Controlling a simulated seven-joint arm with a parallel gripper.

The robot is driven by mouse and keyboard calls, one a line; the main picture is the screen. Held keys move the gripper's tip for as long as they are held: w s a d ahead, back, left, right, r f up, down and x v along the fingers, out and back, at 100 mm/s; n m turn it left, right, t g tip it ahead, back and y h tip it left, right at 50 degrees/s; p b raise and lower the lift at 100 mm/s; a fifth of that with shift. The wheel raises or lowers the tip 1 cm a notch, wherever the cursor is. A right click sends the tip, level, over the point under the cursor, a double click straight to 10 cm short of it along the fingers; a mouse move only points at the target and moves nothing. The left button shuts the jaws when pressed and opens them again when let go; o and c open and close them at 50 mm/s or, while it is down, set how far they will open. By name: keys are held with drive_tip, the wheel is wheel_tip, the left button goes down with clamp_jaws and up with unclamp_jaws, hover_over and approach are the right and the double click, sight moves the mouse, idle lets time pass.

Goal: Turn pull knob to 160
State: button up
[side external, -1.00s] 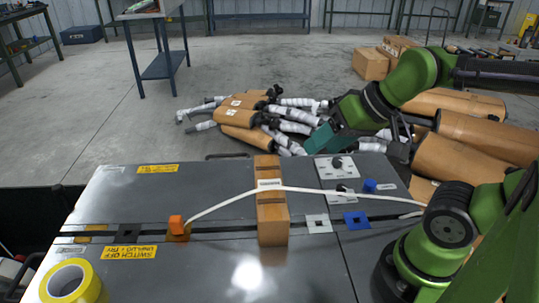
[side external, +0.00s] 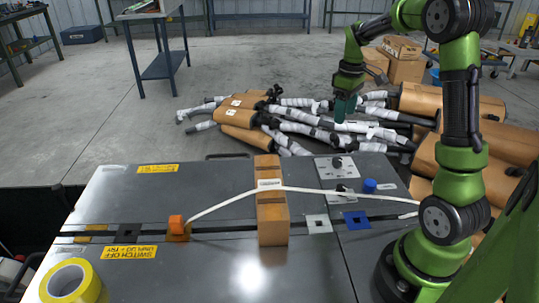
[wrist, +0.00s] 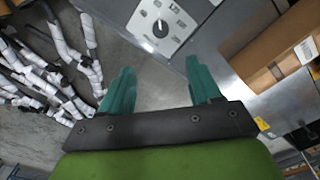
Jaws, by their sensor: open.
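A black knob (side external: 337,163) sits on a light plate with dark markings on the grey bench top (side external: 130,212), near its far right part. In the wrist view the same kind of knob (wrist: 160,28) shows at top centre on its dial plate (wrist: 178,22). Which knob is the pull knob I cannot tell. My gripper (side external: 343,108) hangs above and behind the bench's far edge, pointing down, apart from the knob. In the wrist view its two teal fingers (wrist: 158,80) are spread with nothing between them.
A second dark knob (side external: 342,188) and a blue knob (side external: 369,186) sit close by. Yellow tape (side external: 70,284) lies front left. Wrapped mufflers (side external: 300,125) are piled behind the bench.

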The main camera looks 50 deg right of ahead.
sight(337, 159)
wheel_tip(337, 159, down, 16)
drive_tip(key=shift+a+f+n, duration=0.1)
drive_tip(key=shift+n, duration=0.9)
drive_tip(key=c, duration=1)
drive_tip(key=shift+c, duration=0.2)
